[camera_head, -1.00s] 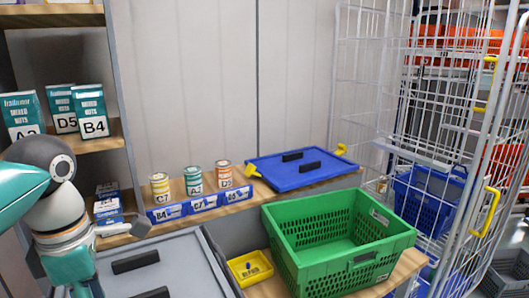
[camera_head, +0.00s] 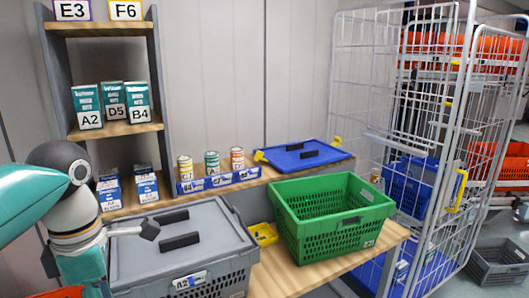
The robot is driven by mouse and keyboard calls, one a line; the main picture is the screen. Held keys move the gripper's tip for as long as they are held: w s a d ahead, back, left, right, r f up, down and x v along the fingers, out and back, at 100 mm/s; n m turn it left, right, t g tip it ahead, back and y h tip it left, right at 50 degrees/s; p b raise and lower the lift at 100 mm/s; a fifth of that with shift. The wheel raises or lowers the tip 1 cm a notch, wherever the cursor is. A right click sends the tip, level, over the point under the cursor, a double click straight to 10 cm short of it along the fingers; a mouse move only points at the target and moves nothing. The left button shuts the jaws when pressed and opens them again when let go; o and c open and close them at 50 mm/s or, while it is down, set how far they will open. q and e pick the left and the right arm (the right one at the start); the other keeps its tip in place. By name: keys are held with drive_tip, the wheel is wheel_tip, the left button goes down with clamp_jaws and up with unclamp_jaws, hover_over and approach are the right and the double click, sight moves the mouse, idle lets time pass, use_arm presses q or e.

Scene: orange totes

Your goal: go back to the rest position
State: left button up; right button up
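My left arm comes in from the left edge, with its teal link and dark and pale joints bent downward. A small grey part (camera_head: 148,229), which seems to belong to my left gripper, sticks out to the right over the grey lid. Its fingertips cannot be made out, and I see nothing held. My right gripper is not in view.
A grey lidded crate (camera_head: 232,277) stands beside my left arm. A blue lid (camera_head: 281,160) lies behind. A wire cage (camera_head: 447,200) stands right, shelving (camera_head: 115,131) left.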

use_arm(q)
drive_tip(key=s+d+f+m+g+p, duration=0.1)
drive_tip(key=d+f+g, duration=0.15)
drive_tip(key=f, duration=0.95)
drive_tip(key=s+d+f+m+g, duration=0.15)
drive_tip(key=f+g, duration=0.25)
drive_tip(key=f, duration=0.9)
drive_tip(key=s+d+f+m+t+h, duration=0.1)
drive_tip(key=s+d+f+m, duration=0.3)
drive_tip(key=f, duration=0.3)
drive_tip(key=s+d+f+m+t+h+p, duration=0.1)
drive_tip(key=s+d+f+m+h, duration=0.1)
drive_tip(key=s+d+f+m, duration=0.3)
drive_tip(key=s+d+f+m+t+h, duration=0.1)
drive_tip(key=s+d+f+m, duration=0.2)
drive_tip(key=f, duration=0.5)
drive_tip(key=w+a+f+m+t, duration=0.1)
drive_tip(key=w+m+t, duration=0.3)
drive_tip(key=w+m, duration=0.2)
drive_tip(key=shift+w+a+f+m, duration=0.25)
drive_tip(key=shift+m, duration=0.5)
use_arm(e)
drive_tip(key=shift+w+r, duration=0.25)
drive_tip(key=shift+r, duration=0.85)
